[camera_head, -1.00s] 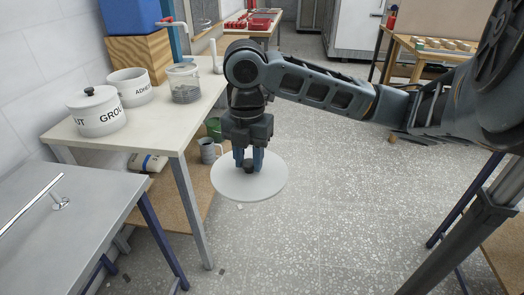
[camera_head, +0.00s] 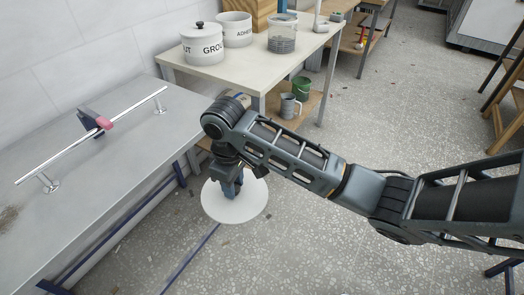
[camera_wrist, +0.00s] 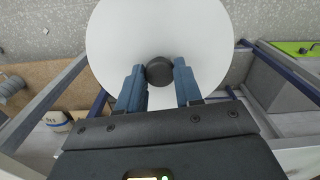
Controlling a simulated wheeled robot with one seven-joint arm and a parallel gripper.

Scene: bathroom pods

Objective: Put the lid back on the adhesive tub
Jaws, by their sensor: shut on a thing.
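My gripper (camera_head: 231,188) is shut on the dark knob of a round white lid (camera_head: 235,208) and holds it level above the floor, in front of the tables. In the wrist view the lid (camera_wrist: 110,35) fills the upper middle, with its black knob (camera_wrist: 159,71) between my gripper's two blue fingers (camera_wrist: 159,88). The adhesive tub (camera_head: 235,30) is a white pot lettered "ADHE", standing without a lid on the cream table, up and behind my gripper. The inside of the tub is barely visible.
A lidded white grout tub (camera_head: 203,45) stands left of the adhesive tub, and a clear bucket (camera_head: 282,36) stands right of it. A grey table (camera_head: 100,150) at left carries a metal rail (camera_head: 92,133).

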